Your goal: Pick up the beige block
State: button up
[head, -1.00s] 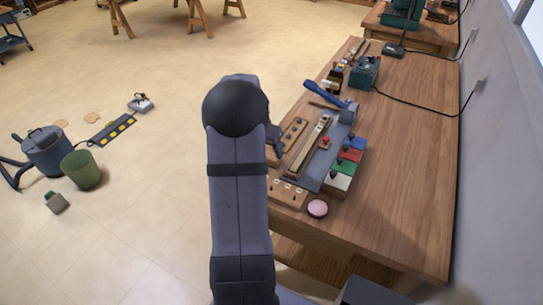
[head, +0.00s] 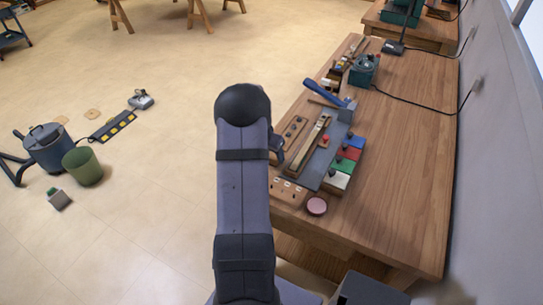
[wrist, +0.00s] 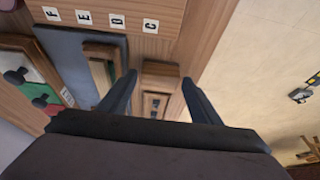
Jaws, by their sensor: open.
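A beige, cream-white block (head: 336,181) with a dark knob sits at the near end of a row of coloured blocks on the workbench. In the wrist view, what looks like this block (wrist: 22,60) is at the left edge, partly cut off, with a black knob. My gripper (wrist: 158,80) is open and empty, with its two dark fingers apart above a narrow wooden tray (wrist: 160,70). The block lies left of the fingers in the wrist view, well apart from them. In the head view, my arm mostly hides the gripper.
Green (head: 345,165), red (head: 349,153) and blue (head: 356,142) blocks line up behind the beige one. A grey board (head: 325,160), a lettered wooden board (head: 285,191), a blue-handled tool (head: 322,94) and a pink disc (head: 317,206) are near. The bench's right side is clear.

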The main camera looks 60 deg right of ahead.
jog(key=shift+x, duration=0.75)
jog(key=c, duration=0.8)
jog(key=shift+r, duration=0.1)
notch_tip(320, 180, up, 10)
jog(key=shift+f+b, duration=0.1)
jog(key=shift+b, duration=0.85)
jog(key=shift+o, duration=0.8)
jog(key=shift+c, duration=1.3)
